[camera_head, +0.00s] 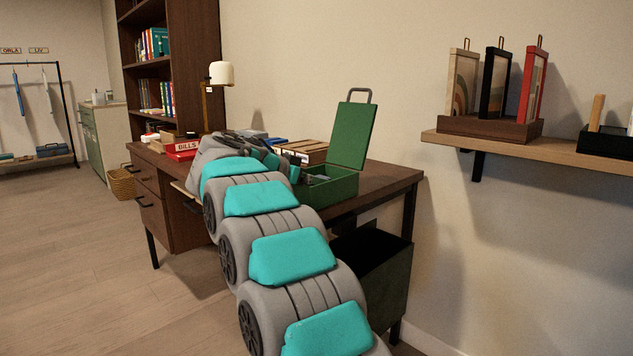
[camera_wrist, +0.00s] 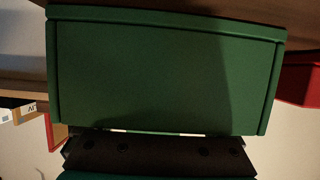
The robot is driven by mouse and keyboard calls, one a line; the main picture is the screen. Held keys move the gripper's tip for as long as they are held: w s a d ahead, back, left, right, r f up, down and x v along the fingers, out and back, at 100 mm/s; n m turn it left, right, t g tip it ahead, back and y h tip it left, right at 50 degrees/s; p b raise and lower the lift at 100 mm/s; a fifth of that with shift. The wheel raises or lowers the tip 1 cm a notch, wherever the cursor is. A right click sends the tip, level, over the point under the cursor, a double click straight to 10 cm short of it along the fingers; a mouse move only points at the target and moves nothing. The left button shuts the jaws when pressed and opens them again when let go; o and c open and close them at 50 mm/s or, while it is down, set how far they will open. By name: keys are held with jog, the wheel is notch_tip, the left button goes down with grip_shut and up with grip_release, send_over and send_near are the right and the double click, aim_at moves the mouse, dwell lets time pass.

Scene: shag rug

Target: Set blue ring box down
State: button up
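I cannot pick out the blue ring box for sure in either view. A small blue item (camera_head: 276,142) shows behind my gripper on the desk, too small to identify. My gripper (camera_head: 283,168) is at the far end of my arm, over the desk and just left of an open green box (camera_head: 335,188). In the wrist view a green box wall (camera_wrist: 165,75) fills most of the picture, with a dark part of my gripper (camera_wrist: 158,154) along the bottom edge. The fingertips and anything between them are hidden.
The dark wooden desk (camera_head: 385,181) holds a red box marked BILLS (camera_head: 183,148), a slatted wooden crate (camera_head: 305,150) and a lamp (camera_head: 221,74). The green lid (camera_head: 354,134) stands upright. A wall shelf (camera_head: 560,152) with frames is at right.

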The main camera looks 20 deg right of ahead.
jog(key=shift+r, duration=0.1)
jog(key=shift+a+r, duration=0.1)
jog(key=v, duration=1)
jog(key=shift+a, duration=0.2)
jog(key=shift+s+a+r, duration=0.25)
jog(key=shift+s+a, duration=0.05)
jog(key=shift+a, duration=0.25)
jog(key=shift+s, duration=0.1)
